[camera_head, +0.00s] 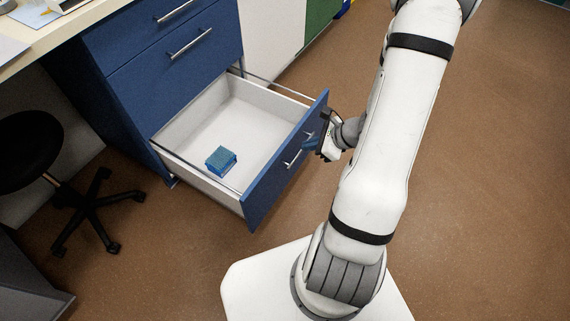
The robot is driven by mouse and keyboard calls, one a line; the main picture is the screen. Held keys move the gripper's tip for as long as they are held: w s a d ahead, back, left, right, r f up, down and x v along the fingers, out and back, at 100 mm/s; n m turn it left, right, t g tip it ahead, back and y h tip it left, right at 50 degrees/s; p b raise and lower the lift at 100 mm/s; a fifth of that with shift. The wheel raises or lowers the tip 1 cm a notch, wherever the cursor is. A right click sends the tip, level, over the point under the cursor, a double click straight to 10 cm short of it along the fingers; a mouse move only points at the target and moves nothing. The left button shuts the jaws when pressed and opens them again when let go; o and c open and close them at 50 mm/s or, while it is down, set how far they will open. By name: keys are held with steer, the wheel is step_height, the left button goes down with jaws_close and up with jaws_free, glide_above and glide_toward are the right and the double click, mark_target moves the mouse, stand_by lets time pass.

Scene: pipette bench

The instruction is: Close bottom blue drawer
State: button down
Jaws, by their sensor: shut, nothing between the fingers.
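The bottom blue drawer (273,193) stands pulled well out of the blue cabinet (120,88), with its white inside showing. Its blue front carries a metal bar handle (291,160). A small blue box (221,160) lies on the drawer floor towards the front left. My gripper (318,148) is shut and empty at the outer face of the drawer front, near the right end of the handle. I cannot tell whether the fingertips touch the front.
The upper drawers (172,48) are shut. A black swivel chair (83,205) stands left of the cabinet, under the worktop (28,45). A white and green cabinet (272,35) stands behind. The brown floor at right is clear.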

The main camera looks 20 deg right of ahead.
step_height(320, 180, down, 7)
steer(key=d+m+b, duration=0.2)
steer(key=d+m, duration=0.1)
steer(key=b, duration=0.4)
glide_toward(280, 157)
steer(key=shift+t+h, duration=0.3)
steer(key=shift+h, duration=0.1)
steer(key=shift+s+a+x, duration=0.1)
steer(key=shift+a+x, duration=0.05)
steer(key=shift+x, duration=0.8)
steer(key=shift+s+a+x, duration=0.1)
steer(key=shift+a+x, duration=0.05)
steer(key=shift+x, duration=0.85)
steer(key=shift+s+a+x, duration=0.1)
steer(key=shift+a+x, duration=0.05)
steer(key=shift+x, duration=0.8)
